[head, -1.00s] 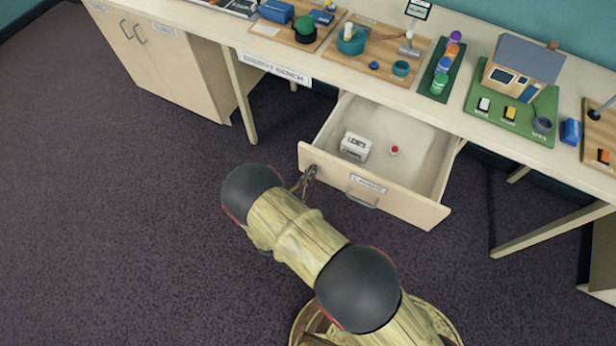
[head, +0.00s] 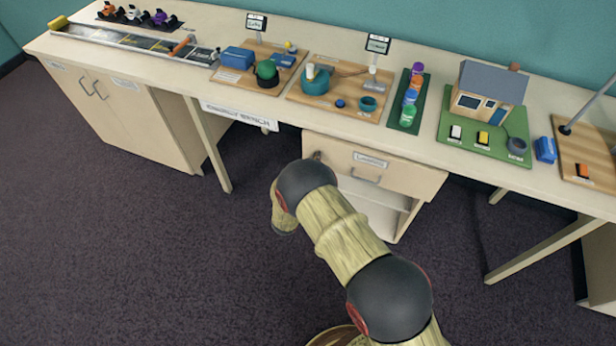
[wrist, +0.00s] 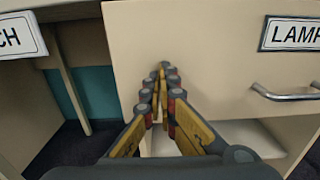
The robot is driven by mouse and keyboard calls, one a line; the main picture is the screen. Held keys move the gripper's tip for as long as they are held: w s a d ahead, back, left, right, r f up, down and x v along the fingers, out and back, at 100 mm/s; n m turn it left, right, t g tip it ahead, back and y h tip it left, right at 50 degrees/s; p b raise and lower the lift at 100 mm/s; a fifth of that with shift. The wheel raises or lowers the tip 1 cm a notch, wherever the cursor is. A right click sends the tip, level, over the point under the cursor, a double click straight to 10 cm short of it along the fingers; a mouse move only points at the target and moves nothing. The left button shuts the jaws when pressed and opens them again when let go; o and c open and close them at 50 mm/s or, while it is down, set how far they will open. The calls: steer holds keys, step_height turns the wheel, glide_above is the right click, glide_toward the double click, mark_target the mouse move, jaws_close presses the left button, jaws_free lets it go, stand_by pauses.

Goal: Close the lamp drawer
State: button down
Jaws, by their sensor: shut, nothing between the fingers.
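The lamp drawer (head: 408,178) sits under the bench top in the head view, with a label and a grey handle on its pale front. Its front is up against the bench edge and its inside is hidden; a small remaining gap cannot be ruled out. In the wrist view the drawer front (wrist: 200,45) fills the upper middle, with its label and handle (wrist: 285,95) at the right. My gripper (wrist: 165,72) is shut and empty, its fingertips at the left part of the drawer front, left of the handle. In the head view my arm mostly hides it.
The bench top (head: 300,120) carries several exhibits, including a model house (head: 490,95) and a green tray of coloured jars (head: 408,105). An open shelf (head: 375,207) lies below the drawer. A cabinet (head: 130,120) stands left. The dark floor in front is clear.

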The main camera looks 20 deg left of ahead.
steer(key=w+b, duration=0.1)
steer(key=w, duration=0.2)
steer(key=shift+w+d, duration=0.15)
steer(key=shift+w, duration=0.65)
steer(key=shift+r, duration=0.15)
